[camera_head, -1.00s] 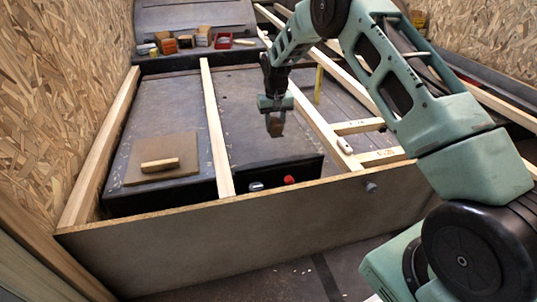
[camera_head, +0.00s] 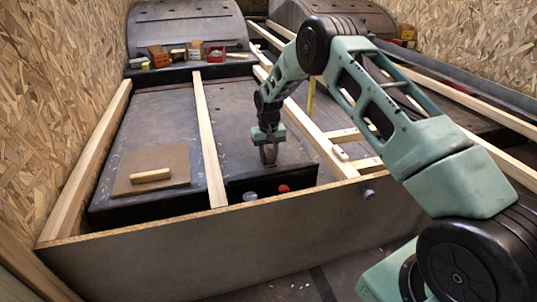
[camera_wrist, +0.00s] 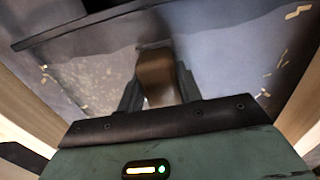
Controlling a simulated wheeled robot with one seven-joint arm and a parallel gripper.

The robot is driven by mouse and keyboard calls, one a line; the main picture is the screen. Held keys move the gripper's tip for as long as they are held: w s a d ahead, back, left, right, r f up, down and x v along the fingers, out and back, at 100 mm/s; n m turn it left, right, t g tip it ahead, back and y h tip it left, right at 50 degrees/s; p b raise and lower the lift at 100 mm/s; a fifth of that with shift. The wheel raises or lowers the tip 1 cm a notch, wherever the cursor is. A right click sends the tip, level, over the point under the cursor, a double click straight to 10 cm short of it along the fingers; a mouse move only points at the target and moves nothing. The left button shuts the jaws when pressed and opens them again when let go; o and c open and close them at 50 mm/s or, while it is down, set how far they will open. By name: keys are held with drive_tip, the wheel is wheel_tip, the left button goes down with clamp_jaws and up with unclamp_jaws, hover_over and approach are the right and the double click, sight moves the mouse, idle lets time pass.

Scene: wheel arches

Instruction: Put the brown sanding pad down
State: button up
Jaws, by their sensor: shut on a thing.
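The brown sanding pad (camera_wrist: 156,75) is between the fingers of my gripper (camera_wrist: 158,92) in the wrist view, and the fingers are shut on it. In the head view my gripper (camera_head: 269,148) points down with the pad (camera_head: 269,156) at its tip. It is over the dark surface (camera_head: 240,110) between the wooden rails, near its front edge. Whether the pad touches that surface I cannot tell.
A brown board (camera_head: 130,182) with a light wooden block (camera_head: 150,175) on it lies left of the middle rail (camera_head: 208,140). A red object (camera_head: 283,188) sits by the front panel (camera_head: 200,245). Several small boxes (camera_head: 195,48) stand at the back.

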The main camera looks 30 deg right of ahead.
sight(268, 151)
drive_tip(key=o, duration=1.2)
drive_tip(key=shift+r, duration=0.1)
wheel_tip(268, 151, up, 12)
drive_tip(key=p, duration=0.5)
drive_tip(key=s+a+r+n+y, duration=0.1)
drive_tip(key=s+a+r+n, duration=0.1)
drive_tip(key=s+a+r, duration=0.45)
drive_tip(key=s+a+r+n, duration=0.15)
drive_tip(key=s+a, duration=0.25)
drive_tip(key=a, duration=0.5)
drive_tip(key=s+a+r+n, duration=0.1)
drive_tip(key=s+a+r, duration=0.15)
drive_tip(key=s, duration=0.55)
drive_tip(key=s+a+r+n, duration=0.2)
drive_tip(key=s+a, duration=0.2)
drive_tip(key=s, duration=0.3)
drive_tip(key=s+a+r+n, duration=0.15)
drive_tip(key=s+a, duration=0.25)
drive_tip(key=s, duration=0.4)
drive_tip(key=s+d, duration=0.1)
drive_tip(key=s, duration=0.3)
drive_tip(key=s+n, duration=0.1)
drive_tip(key=s, duration=0.3)
drive_tip(key=s+d+n, duration=0.1)
drive_tip(key=s, duration=0.2)
drive_tip(key=shift+s+d+f+b, duration=0.15)
drive_tip(key=shift+s+d+b, duration=0.15)
drive_tip(key=shift+s+d, duration=0.1)
